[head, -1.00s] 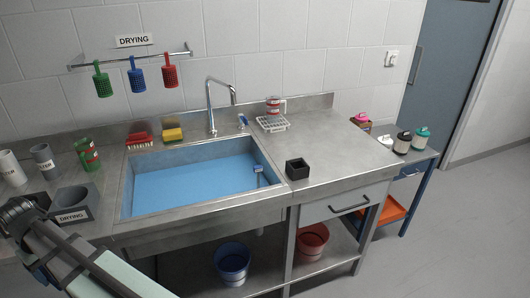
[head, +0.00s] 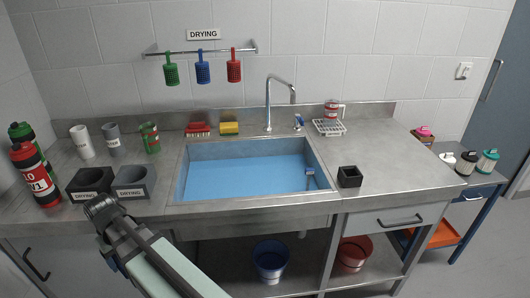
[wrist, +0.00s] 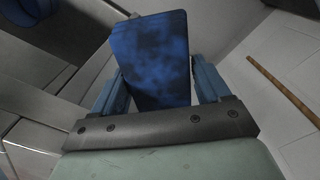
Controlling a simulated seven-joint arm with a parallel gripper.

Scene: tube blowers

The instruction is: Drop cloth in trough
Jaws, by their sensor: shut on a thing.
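In the wrist view, my gripper (wrist: 158,92) is shut on a dark blue cloth (wrist: 155,45). The cloth looks like a flat, mottled rectangle standing out between the two blue fingers. In the head view, my arm reaches in from the bottom left, its dark end low in front of the counter. I cannot make out the cloth there. The trough (head: 180,185) is a steel sink basin with a blue interior, set in the middle of the counter. It lies to the right of my arm's end in the head view.
A tap (head: 268,105) rises behind the trough. A small black box (head: 349,177) sits right of it. A brush leans inside the trough's right end.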

